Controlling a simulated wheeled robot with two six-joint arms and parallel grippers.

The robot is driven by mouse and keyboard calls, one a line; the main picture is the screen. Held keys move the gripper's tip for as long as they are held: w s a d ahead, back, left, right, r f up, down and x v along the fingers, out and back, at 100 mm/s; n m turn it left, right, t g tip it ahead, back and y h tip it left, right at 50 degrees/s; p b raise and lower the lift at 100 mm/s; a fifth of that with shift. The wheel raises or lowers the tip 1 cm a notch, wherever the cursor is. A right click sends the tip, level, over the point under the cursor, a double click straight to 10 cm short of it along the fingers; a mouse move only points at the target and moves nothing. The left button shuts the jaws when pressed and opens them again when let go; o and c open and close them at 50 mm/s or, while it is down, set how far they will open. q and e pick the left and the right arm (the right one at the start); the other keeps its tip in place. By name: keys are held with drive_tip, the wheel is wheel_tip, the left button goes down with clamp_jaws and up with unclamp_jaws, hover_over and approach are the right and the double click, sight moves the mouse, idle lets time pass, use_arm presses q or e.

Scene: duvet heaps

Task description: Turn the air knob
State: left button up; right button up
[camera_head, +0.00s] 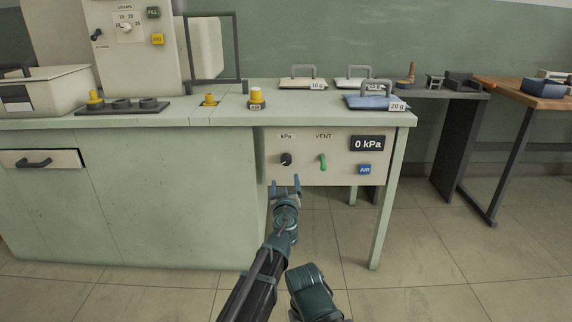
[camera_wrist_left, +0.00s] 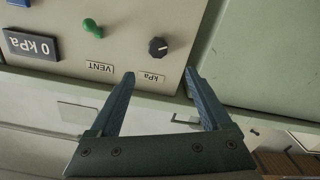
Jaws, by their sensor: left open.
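The black round air knob (camera_head: 286,159) sits under a "kPa" label on the beige panel (camera_head: 310,174). It also shows in the left wrist view (camera_wrist_left: 158,48), where the panel appears upside down. A display on the panel (camera_head: 368,143) reads 0 kPa. My left gripper (camera_head: 284,181) is open just below the knob in the head view. In the left wrist view its two fingers (camera_wrist_left: 160,74) are apart, with the knob beyond the gap between the tips and nothing held. The knob is apart from the fingers in the picture.
A green vent lever (camera_head: 323,162) and a blue AIR tag (camera_head: 364,169) are right of the knob. The worktop (camera_head: 230,113) above carries yellow-topped buttons and a blue 20 g weight (camera_head: 368,102). Open floor lies below the panel.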

sight(286, 161)
use_arm(q)
drive_tip(key=w, duration=1.4)
drive_tip(key=shift+d, duration=0.15)
drive_tip(key=shift+s, duration=0.1)
clamp_jaws()
